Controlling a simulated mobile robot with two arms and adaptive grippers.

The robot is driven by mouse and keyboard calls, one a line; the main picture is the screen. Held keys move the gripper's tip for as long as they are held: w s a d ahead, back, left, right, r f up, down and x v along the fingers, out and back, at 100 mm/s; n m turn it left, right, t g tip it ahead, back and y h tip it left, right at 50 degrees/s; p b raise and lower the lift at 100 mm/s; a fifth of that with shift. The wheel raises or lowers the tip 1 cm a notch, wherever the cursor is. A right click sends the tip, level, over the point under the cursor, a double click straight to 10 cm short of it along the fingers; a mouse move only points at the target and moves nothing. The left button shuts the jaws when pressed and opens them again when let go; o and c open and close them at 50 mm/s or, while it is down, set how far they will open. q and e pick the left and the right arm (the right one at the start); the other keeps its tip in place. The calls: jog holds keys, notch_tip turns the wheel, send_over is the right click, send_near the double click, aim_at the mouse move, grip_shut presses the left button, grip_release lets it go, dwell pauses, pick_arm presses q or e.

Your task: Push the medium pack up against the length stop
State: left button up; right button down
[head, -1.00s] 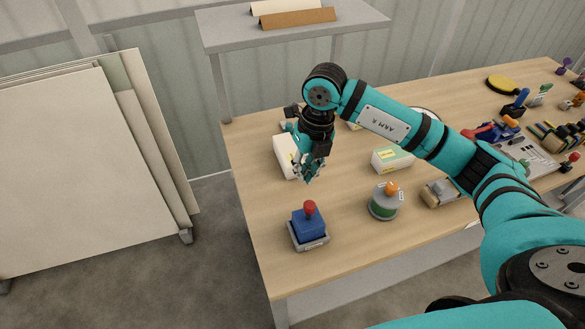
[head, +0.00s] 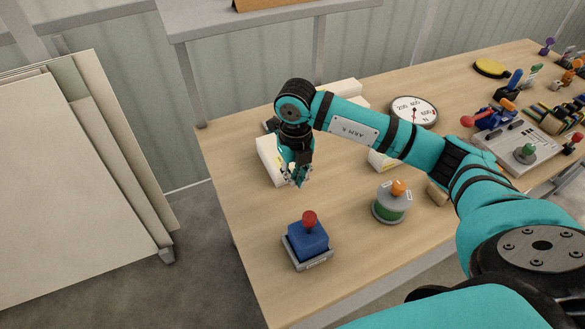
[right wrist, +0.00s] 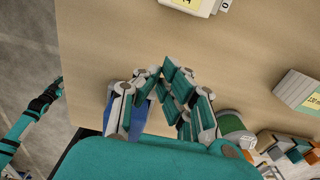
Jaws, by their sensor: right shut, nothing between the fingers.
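My right gripper (head: 299,182) is shut and empty, with its fingers pointing down above the table. It also shows in the right wrist view (right wrist: 163,72), fingertips together over bare wood. A white pack (head: 268,160) lies just behind and left of the gripper, partly covered by it. Near the top edge of the right wrist view is a white pack with a yellow label (right wrist: 190,4). Another white pack (head: 378,160) is mostly hidden behind my right arm. I cannot tell which is the medium pack, nor make out the length stop. A teal arm end (right wrist: 57,86), probably my left, shows over the floor.
A blue block with a red knob (head: 308,238) stands in front of the gripper. A green and grey drum with an orange knob (head: 391,203) is to its right. A round dial (head: 413,111) and a control panel (head: 518,147) lie farther right. Bare wood surrounds the fingertips.

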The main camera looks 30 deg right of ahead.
aim_at(284, 183)
notch_tip(284, 183, down, 6)
jog(key=shift+r+p, duration=0.1)
jog(key=shift+p, duration=0.45)
jog(key=w, duration=0.1)
jog(key=w+p, duration=0.1)
jog(key=w, duration=0.1)
jog(key=shift+f, duration=0.3)
jog(key=shift+w+d, duration=0.1)
jog(key=shift+w, duration=0.45)
jog(key=shift+f, duration=0.1)
jog(key=w+b, duration=0.2)
jog(key=shift+w+f+b, duration=0.15)
jog(key=shift+w+b, duration=0.25)
jog(key=shift+w, duration=0.45)
jog(key=shift+d+r, duration=0.1)
jog(key=shift+r, duration=0.1)
jog(key=shift+s, duration=0.1)
